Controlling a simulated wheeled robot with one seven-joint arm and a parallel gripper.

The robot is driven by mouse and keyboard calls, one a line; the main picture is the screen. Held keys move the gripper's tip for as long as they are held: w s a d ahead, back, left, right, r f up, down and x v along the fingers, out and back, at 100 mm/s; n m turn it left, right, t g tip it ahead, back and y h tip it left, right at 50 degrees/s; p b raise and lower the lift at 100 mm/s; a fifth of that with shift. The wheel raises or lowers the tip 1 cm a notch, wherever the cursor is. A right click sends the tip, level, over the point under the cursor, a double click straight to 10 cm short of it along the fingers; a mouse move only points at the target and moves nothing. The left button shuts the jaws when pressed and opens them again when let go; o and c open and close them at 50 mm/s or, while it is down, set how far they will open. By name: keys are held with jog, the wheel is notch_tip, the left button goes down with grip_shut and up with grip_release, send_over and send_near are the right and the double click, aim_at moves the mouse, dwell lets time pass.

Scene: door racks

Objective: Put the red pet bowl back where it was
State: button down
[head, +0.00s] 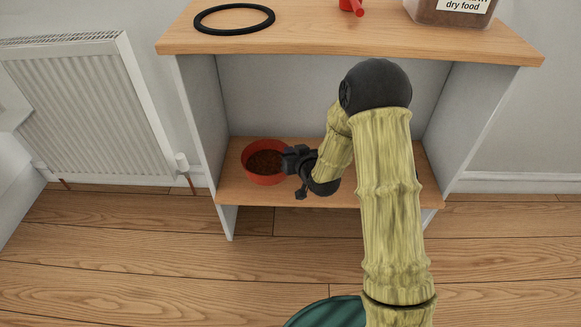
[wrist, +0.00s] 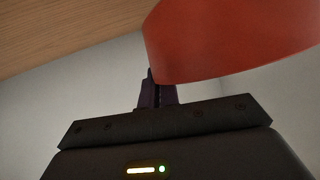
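The red pet bowl (head: 252,172), with brown dry food in it, stands upright on the lower shelf (head: 330,193) of the wooden unit, left of the middle. My gripper (head: 286,160) reaches into the unit from the right and meets the bowl's right rim. In the wrist view the bowl's red wall (wrist: 230,40) fills the upper right. The gripper's dark fingers (wrist: 154,88) are close together at the bowl's edge and appear shut on it; the bowl hides part of their tips.
The top board (head: 310,42) holds a black ring (head: 234,18), a red object (head: 352,7) and a dry food container (head: 450,10). Side panels (head: 203,110) bound the shelf. A radiator (head: 90,110) stands at left. My arm covers the shelf's right part.

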jog(key=shift+d+f+b, duration=0.1)
jog(key=shift+f+b, duration=1.4)
jog(key=shift+f, duration=0.9)
jog(key=shift+f, duration=0.1)
jog(key=c, duration=1.6)
grip_release()
jog(key=shift+c, duration=0.2)
jog(key=shift+s+d+r, duration=0.1)
jog(key=shift+s+r, duration=0.1)
jog(key=shift+r, duration=0.05)
jog(key=p+v, duration=0.4)
jog(key=v, duration=0.7)
jog(key=shift+s, duration=0.3)
